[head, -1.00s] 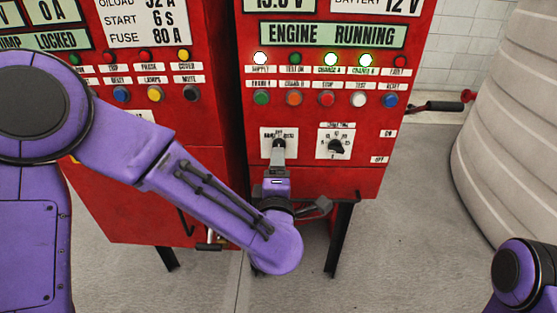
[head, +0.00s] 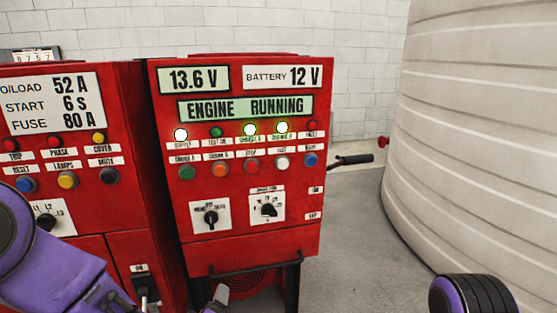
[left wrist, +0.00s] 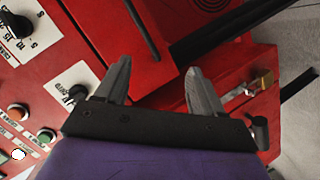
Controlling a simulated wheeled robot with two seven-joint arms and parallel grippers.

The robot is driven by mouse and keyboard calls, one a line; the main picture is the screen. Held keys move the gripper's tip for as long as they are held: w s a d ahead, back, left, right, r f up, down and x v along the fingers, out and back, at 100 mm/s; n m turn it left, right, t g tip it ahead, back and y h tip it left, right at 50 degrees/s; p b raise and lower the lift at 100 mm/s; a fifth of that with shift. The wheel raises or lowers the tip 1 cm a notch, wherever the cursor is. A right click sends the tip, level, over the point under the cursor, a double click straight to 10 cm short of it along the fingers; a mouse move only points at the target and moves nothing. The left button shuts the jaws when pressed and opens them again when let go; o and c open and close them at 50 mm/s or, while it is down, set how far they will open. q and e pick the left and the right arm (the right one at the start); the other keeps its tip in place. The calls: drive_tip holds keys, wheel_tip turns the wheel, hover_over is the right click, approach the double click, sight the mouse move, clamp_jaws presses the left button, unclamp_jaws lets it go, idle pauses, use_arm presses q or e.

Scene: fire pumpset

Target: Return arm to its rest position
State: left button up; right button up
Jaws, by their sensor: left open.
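My left arm (head: 55,270) is purple and comes in low at the left of the head view. Only a grey fingertip of my left gripper (head: 218,294) shows, at the bottom edge below the red engine panel. In the left wrist view the left gripper (left wrist: 160,85) has its two grey fingers spread, with nothing between them. The left rotary switch (head: 211,217) has a black knob; it also shows in the left wrist view (left wrist: 77,93), beside the fingers and apart from them. My right arm (head: 472,294) shows only as a purple and black part; its gripper is out of view.
The red engine panel (head: 240,240) reads ENGINE RUNNING, with three lamps lit. A second rotary switch (head: 268,209) is beside the first. Another red cabinet (head: 110,225) adjoins at left. A black handle (head: 352,160) juts out at right, before a large pale tank (head: 480,130).

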use_arm(q)
drive_tip(key=s+a+f+m+g, duration=0.2)
drive_tip(key=s+a+f, duration=0.15)
drive_tip(key=f, duration=0.35)
drive_tip(key=s+a+f+m+g, duration=0.1)
drive_tip(key=s+a+f+g, duration=0.2)
drive_tip(key=f, duration=0.4)
drive_tip(key=s+a+f+m+g+y, duration=0.1)
drive_tip(key=s+a+f+g, duration=0.2)
drive_tip(key=s+f, duration=0.3)
drive_tip(key=s+a+f+m+g+y, duration=0.1)
drive_tip(key=s+a+f, duration=0.4)
drive_tip(key=s, duration=0.9)
drive_tip(key=shift+f+g, duration=0.9)
